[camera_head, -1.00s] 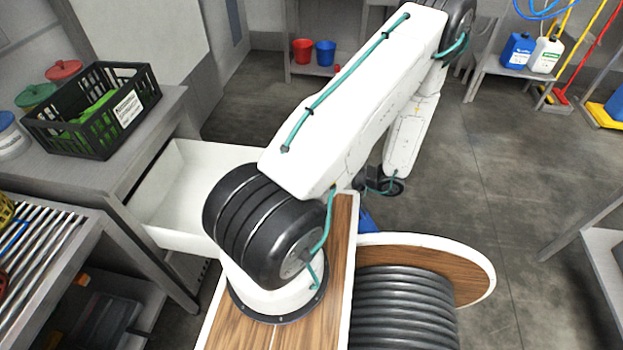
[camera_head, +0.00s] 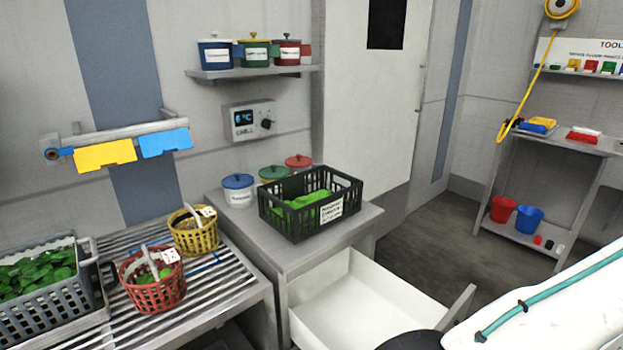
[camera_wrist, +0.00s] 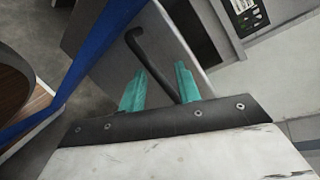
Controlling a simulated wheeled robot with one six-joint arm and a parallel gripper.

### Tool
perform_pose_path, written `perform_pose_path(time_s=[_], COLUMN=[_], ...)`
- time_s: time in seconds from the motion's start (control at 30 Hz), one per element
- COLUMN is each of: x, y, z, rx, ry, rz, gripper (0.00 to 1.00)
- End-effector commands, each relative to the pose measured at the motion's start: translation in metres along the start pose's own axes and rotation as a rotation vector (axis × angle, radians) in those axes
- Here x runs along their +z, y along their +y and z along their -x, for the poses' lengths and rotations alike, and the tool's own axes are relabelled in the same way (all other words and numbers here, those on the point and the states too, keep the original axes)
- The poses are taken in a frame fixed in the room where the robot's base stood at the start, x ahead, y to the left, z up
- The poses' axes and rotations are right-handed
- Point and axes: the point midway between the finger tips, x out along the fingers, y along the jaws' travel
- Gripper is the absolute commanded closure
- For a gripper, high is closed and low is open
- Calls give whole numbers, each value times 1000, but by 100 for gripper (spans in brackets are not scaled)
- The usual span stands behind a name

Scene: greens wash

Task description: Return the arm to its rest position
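My gripper (camera_wrist: 159,84) shows in the wrist view. Its two teal fingers stand apart, with no object clearly held between them. A dark bent rod (camera_wrist: 150,62) shows between the fingers; I cannot tell whether it touches them. In the head view, my white arm link with its teal cable fills the lower right corner. My gripper is outside that view, so the arm's full pose is hidden.
An open, empty white drawer (camera_head: 362,312) juts out below the counter (camera_head: 262,252). A black crate (camera_head: 291,226) of greens stands on the counter. A red basket (camera_head: 150,294) and a yellow basket (camera_head: 193,240) sit on the slatted rack at left. Floor is clear toward the tool bench.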

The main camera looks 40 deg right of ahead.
Motion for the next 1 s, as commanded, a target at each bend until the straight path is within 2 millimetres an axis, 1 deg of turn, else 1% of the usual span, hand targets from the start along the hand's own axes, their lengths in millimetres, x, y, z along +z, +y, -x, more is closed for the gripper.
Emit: perform_pose_path(time_s=[0.03, 0.23, 0.4, 0.47, 0.7, 0.87, 1.0], x=[7, 34, 62, 73, 120, 155, 187], y=[-12, -57, -99, -113, -162, -188, -207], z=[-4, -22, -45, -54, -88, -110, -127], rx=[46, 263, 493, 575, 890, 1078, 1219], ry=[-40, -186, -287, -314, -382, -396, -396], rz=[-19, -87, -92, -83, 12, 122, 247], gripper=[67, 67, 67, 67, 67, 67, 67])
